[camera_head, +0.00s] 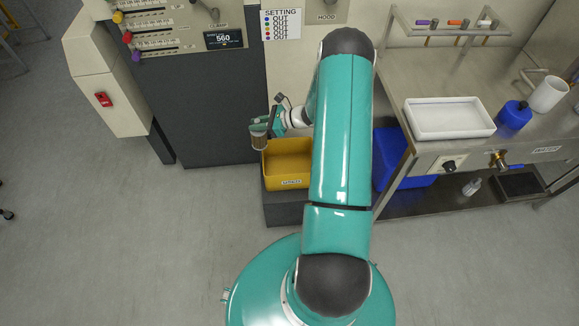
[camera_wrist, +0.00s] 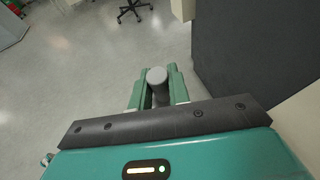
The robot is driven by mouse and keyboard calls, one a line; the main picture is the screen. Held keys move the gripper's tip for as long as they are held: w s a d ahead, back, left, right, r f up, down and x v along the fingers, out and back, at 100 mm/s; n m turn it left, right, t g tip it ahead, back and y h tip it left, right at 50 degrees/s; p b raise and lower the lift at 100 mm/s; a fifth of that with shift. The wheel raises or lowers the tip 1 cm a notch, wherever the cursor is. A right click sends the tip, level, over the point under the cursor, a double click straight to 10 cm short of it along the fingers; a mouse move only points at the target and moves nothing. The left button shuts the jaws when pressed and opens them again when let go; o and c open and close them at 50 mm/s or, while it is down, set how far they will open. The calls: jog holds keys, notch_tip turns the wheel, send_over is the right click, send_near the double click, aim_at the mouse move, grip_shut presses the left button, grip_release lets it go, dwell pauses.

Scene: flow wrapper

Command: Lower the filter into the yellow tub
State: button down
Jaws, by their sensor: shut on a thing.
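The filter (camera_head: 259,141) is a small tan cylinder with a pale rim, seen in the head view above the back left corner of the yellow tub. My gripper (camera_head: 262,124) is shut on it from above. In the wrist view the grey round top of the filter (camera_wrist: 157,77) shows between the two green fingers of my gripper (camera_wrist: 158,88). The yellow tub (camera_head: 288,181) stands on a dark grey block, with a label on its front. Its visible inside looks empty. My arm covers the tub's right side in the head view.
A dark grey machine cabinet (camera_head: 195,100) stands close to the left of the tub. A steel bench (camera_head: 430,90) with a white tray (camera_head: 449,117) is at the right, with a blue bin (camera_head: 393,160) under it. Open floor (camera_head: 120,240) lies at the front left.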

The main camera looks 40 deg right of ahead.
jog(key=s+d+f+m+t+h, duration=0.1)
jog(key=d+f, duration=0.1)
jog(key=d, duration=0.5)
jog(key=s+d+f+m+h, duration=0.1)
jog(key=s+d+f, duration=0.1)
jog(key=d, duration=0.5)
notch_tip(320, 180, down, 10)
jog(key=shift+w+a, duration=0.1)
jog(key=shift+w, duration=0.1)
jog(key=shift+w+a, duration=0.4)
jog(key=shift+w, duration=0.15)
jog(key=shift+f, duration=0.15)
